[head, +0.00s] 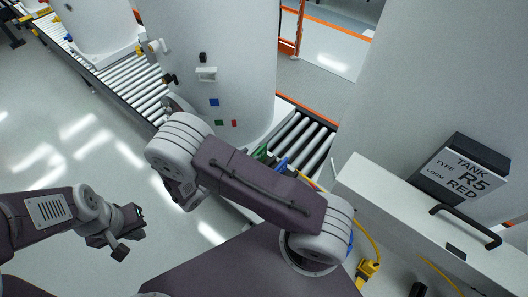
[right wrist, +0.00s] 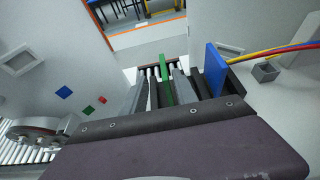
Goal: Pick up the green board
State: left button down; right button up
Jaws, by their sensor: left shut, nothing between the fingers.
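The green board (right wrist: 166,87) stands on edge, a thin upright strip near the middle of the right wrist view. In the head view only a small part of it (head: 262,153) shows past my right arm. A blue board (right wrist: 215,69) stands to its right, with red and yellow cables beside it. My right gripper is hidden behind my arm in the head view. In the right wrist view grey and dark upright pieces flank the green board; I cannot tell which are fingers or whether they touch it. My left gripper (head: 128,232) is shut and empty over the floor, far from the boards.
A large white tank (head: 225,75) with blue, green and red squares stands on the roller conveyor (head: 135,87). A yellow connector (head: 367,270) hangs nearby. Floor at left is clear.

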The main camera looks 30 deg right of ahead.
aim_at(266, 147)
jog(key=p+x, duration=0.1)
jog(key=x, duration=0.2)
jog(key=shift+d+p, duration=0.15)
jog(key=shift+p, duration=0.2)
jog(key=shift+w+d+f, duration=0.1)
jog(key=shift+d, duration=0.45)
jog(key=p+x, duration=0.3)
jog(key=shift+d+f, duration=0.1)
jog(key=shift+d, duration=0.35)
jog(key=shift+w+d+f, duration=0.1)
jog(key=shift+d+f, duration=0.2)
jog(key=shift+f, duration=0.05)
grip_shut()
jog(key=shift+a, duration=0.1)
